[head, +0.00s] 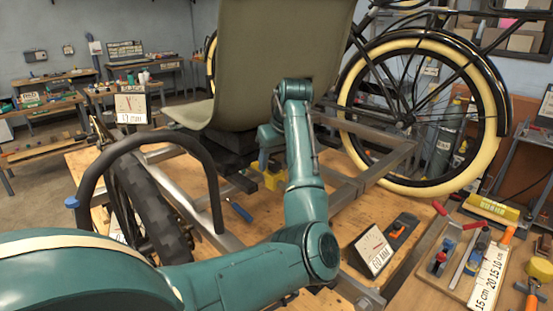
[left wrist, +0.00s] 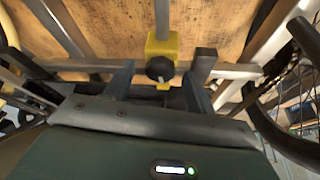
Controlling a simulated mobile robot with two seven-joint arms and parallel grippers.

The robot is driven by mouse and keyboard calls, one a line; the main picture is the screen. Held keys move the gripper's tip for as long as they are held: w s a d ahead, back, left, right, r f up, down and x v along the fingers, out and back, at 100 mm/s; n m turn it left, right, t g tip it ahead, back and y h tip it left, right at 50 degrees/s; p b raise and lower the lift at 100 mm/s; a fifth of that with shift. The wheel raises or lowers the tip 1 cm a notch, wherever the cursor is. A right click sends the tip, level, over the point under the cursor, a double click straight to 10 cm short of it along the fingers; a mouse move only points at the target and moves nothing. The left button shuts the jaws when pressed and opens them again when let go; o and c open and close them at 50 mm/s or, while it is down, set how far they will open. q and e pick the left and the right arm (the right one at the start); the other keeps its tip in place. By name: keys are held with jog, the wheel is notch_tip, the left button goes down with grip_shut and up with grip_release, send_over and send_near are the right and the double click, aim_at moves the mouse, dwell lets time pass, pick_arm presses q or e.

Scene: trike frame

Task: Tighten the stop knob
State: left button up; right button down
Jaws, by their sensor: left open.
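The stop knob (left wrist: 159,69) is a round black knob on a yellow block (left wrist: 162,47), which sits on a grey metal rod in the left wrist view. My left gripper (left wrist: 165,68) is open. Its two dark fingers stand apart on either side of the knob in that view; I cannot tell how far the knob lies beyond them, and no contact shows. In the head view my left gripper (head: 266,158) is low beside the seat, and part of the yellow block (head: 272,180) shows below it. The knob is hidden there. My right gripper is not in view.
The seat (head: 270,60) stands above the metal trike frame (head: 375,172), close to my wrist. A black curved bar (head: 207,170) and a tyre (head: 150,205) are at left. A blue-handled tool (head: 240,210) and a display stand (head: 373,250) are on the wooden bench.

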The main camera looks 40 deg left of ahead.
pick_arm(q)
jog(key=shift+r, duration=0.1)
jog(key=v, duration=1.3)
jog(key=shift+b, duration=0.35)
